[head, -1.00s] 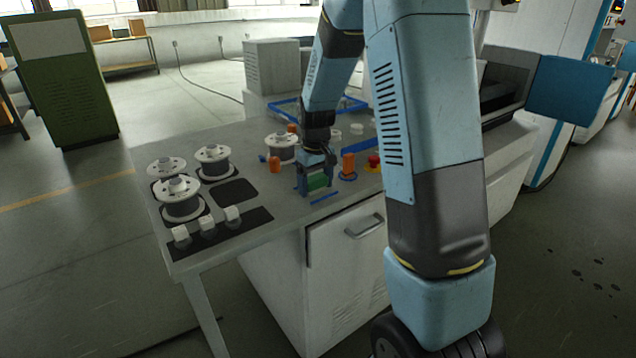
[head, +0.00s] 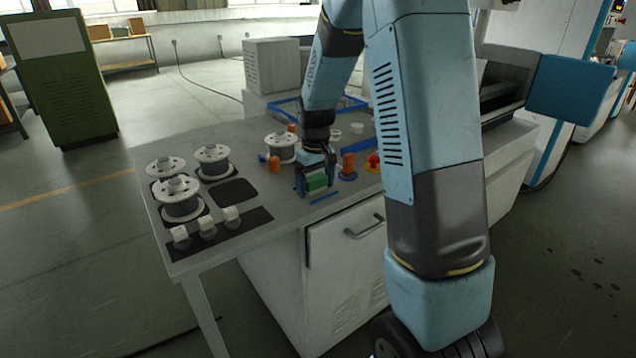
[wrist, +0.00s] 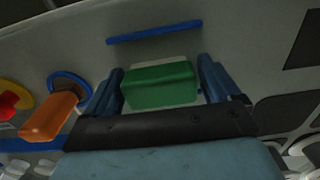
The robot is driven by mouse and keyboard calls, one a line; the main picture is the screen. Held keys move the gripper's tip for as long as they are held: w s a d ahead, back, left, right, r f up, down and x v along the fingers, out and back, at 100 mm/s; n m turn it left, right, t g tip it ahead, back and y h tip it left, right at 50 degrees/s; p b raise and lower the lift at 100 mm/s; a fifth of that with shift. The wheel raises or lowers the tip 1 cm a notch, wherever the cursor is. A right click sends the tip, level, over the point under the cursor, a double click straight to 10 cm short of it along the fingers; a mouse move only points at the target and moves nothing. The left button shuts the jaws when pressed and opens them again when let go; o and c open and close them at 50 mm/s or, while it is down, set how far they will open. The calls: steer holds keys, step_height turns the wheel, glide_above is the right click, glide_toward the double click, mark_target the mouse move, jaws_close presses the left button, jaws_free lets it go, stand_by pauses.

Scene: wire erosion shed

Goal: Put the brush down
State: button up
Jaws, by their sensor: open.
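The brush shows as a green block with a pale layer along its far edge (wrist: 160,84) in the wrist view. It also shows as a green block at the front of the bench in the head view (head: 316,182). My gripper (head: 315,188) is low over the bench top, its fingers on either side of the brush. In the wrist view my gripper (wrist: 162,85) is open, with a narrow gap beside the block. The brush appears to rest on the bench, though its underside is hidden.
A blue strip (head: 325,197) lies just in front of the brush. An orange piece in a blue ring (head: 348,165) and a red knob (head: 373,160) stand to the right. Another orange piece (head: 274,164) and a spool (head: 281,147) stand left. Several spools and white blocks occupy the bench's left end.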

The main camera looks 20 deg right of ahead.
mark_target(315, 177)
step_height(315, 177, up, 11)
steer(key=shift+f, duration=0.1)
steer(key=s+r+m+t, duration=0.2)
steer(key=s+r+t, duration=0.1)
steer(key=s+r, duration=0.95)
steer(key=s+m+t, duration=0.1)
steer(key=s+t, duration=0.1)
steer(key=s, duration=1.3)
steer(key=shift+s+d+f+m+t, duration=0.3)
steer(key=shift+f, duration=0.1)
steer(key=shift+s, duration=0.1)
steer(key=shift+c, duration=0.5)
